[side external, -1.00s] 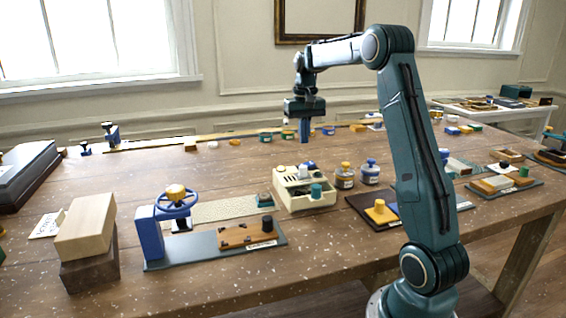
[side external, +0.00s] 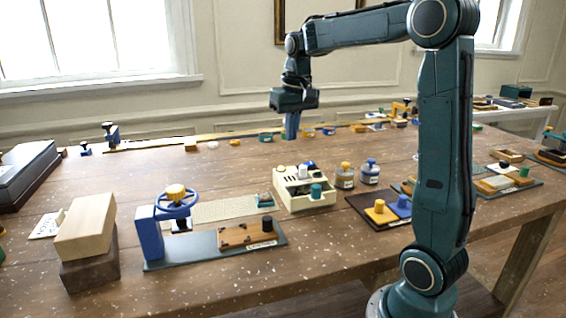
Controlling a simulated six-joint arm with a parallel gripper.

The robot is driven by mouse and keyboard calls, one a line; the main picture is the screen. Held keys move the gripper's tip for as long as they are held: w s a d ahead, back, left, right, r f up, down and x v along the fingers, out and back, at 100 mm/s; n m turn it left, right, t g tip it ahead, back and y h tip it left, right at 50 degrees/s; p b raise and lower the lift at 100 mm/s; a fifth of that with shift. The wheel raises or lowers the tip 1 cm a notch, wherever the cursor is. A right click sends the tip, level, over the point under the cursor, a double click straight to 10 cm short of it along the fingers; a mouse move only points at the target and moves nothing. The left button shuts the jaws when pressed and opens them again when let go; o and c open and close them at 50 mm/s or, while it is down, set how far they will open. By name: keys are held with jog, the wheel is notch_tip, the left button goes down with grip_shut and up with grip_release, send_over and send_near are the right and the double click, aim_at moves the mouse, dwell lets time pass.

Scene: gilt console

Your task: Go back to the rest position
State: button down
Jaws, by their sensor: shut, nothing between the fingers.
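My gripper (side external: 291,134) hangs from the teal arm above the far middle part of the wooden table (side external: 120,250). Its blue fingers point down and are shut, with nothing between them. In the picture it is above and behind the cream box with knobs (side external: 303,199). The fingertips appear clear of the objects near it, though their exact height over the table is hard to judge.
A blue handwheel (side external: 176,207) on a grey plate and a pale wooden block (side external: 85,226) on a dark one stand front left. Two small jars (side external: 370,172) and a dark board with yellow and blue pieces (side external: 379,214) are nearer my arm. Small items line the back.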

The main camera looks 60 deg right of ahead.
jog(key=s+a+f+n+t, duration=0.1)
jog(key=s+a+n+t, duration=0.1)
jog(key=s+a, duration=0.7)
jog(key=s+a+f+n+t, duration=0.2)
jog(key=s+a+n, duration=0.2)
jog(key=s+a, duration=0.4)
jog(key=a, duration=0.2)
jog(key=shift+s+a+y, duration=0.3)
jog(key=shift+s+y, duration=0.05)
jog(key=shift+y, duration=0.05)
